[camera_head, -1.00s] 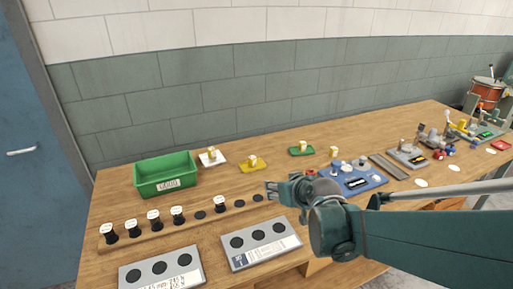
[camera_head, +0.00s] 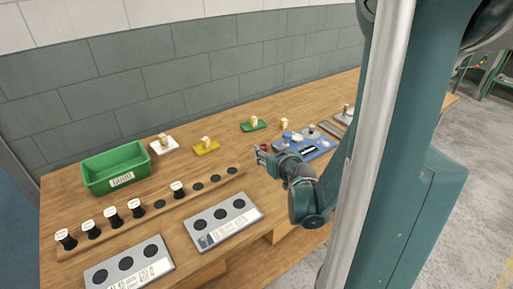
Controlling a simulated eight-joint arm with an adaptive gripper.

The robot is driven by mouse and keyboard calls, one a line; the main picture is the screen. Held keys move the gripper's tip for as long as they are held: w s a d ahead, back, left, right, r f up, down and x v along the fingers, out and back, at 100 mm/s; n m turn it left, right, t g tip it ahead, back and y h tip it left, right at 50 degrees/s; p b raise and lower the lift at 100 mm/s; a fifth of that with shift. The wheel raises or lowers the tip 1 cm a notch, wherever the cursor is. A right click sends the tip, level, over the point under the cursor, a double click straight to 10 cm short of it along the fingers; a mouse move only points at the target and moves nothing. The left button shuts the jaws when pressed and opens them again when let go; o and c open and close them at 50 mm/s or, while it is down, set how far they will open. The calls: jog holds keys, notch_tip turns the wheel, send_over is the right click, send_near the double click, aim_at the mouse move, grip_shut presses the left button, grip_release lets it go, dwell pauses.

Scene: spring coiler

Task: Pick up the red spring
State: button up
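I cannot make out a red spring for certain. A small red patch shows at my gripper (camera_head: 262,155), too small to tell whether it is a spring or part of something else. My gripper is above the table near its middle, in front of the blue machine base (camera_head: 318,148). It points to the left, and its fingers are too small to tell whether they are open or shut.
A green bin (camera_head: 116,172) stands at the back left. A wooden rail (camera_head: 146,216) holds several white-topped black spools. Two grey blocks (camera_head: 222,222) with dark round holes lie in front. Small trays, including a yellow one (camera_head: 206,147), stand near the wall.

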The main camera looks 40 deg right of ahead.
aim_at(265, 148)
jog(key=shift+s+d+f, duration=0.1)
jog(key=shift+s+d, duration=0.05)
jog(key=shift+d, duration=0.45)
jog(key=shift+x, duration=1.3)
jog(key=shift+f+b, duration=0.1)
jog(key=shift+b, duration=0.25)
jog(key=shift+b+x, duration=0.8)
jog(key=shift+x, duration=1.75)
jog(key=c, duration=1)
